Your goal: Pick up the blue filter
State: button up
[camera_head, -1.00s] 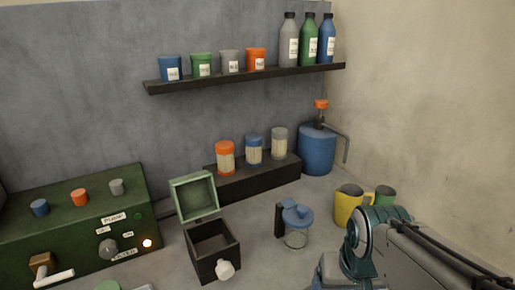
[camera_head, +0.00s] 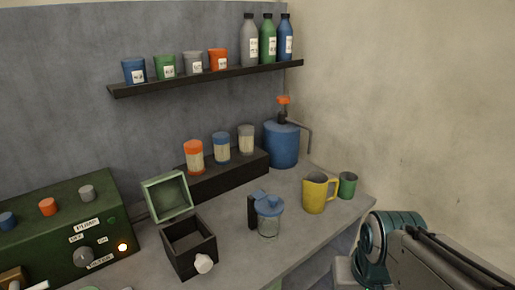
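The blue filter (camera_head: 221,147) appears to be the pale cylinder with a blue cap, upright on a low black stand (camera_head: 222,180) at the back of the worktop. It stands between a like cylinder with an orange cap (camera_head: 194,157) and one with a grey cap (camera_head: 246,140). Nothing covers it. My arm's teal and grey links fill the lower right, well apart from the filter. My gripper's fingers are not in view.
In front of the stand are an open black box (camera_head: 190,247) with a raised green lid, a blue-lidded clear jar (camera_head: 269,220) and a yellow mug (camera_head: 315,194). A blue tank (camera_head: 283,145) stands right of the stand. A shelf (camera_head: 205,80) hangs above.

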aim_at(221, 140)
jog(key=z, duration=0.8)
jog(key=k, duration=1.05)
jog(key=z, duration=0.8)
jog(key=i, duration=0.75)
jog(key=u, duration=0.75)
jog(key=i, duration=1.25)
jog(key=u, duration=1.7)
jog(key=i, duration=0.6)
jog(key=u, duration=0.6)
